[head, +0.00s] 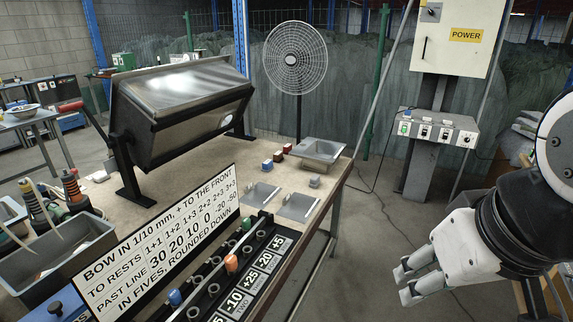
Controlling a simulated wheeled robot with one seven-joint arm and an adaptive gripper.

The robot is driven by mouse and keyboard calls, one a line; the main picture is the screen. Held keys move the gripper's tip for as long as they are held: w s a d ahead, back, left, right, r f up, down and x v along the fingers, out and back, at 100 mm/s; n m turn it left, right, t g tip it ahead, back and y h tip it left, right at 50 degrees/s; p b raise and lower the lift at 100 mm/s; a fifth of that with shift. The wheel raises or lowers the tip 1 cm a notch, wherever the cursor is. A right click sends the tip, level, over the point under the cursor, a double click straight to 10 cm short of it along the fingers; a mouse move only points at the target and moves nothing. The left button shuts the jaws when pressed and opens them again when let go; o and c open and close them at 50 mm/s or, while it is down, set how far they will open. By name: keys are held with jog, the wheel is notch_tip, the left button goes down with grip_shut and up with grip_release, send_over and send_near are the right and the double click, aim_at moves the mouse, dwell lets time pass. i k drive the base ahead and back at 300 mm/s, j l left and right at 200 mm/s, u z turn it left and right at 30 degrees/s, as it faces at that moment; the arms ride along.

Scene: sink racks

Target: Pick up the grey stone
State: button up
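My gripper (404,284) is at the lower right, beyond the bench edge and over the floor. It is well to the right of the block and apart from it. Its two white fingers point left with a gap between them, and nothing shows in the gap.
The workbench (215,165) carries a tilted metal box (175,105), a grey tray (320,149), small red and blue blocks (267,164), flat plates (297,206) and a lettered sign (160,240). A fan (296,58) and a power cabinet (452,35) stand behind. Open floor lies between bench and gripper.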

aim_at(314, 180)
jog(key=i+l+u, duration=0.1)
jog(key=i+l, duration=0.75)
jog(key=i, duration=0.2)
jog(key=i+l+u, duration=0.15)
jog(key=i+l, duration=0.8)
jog(key=i, duration=0.1)
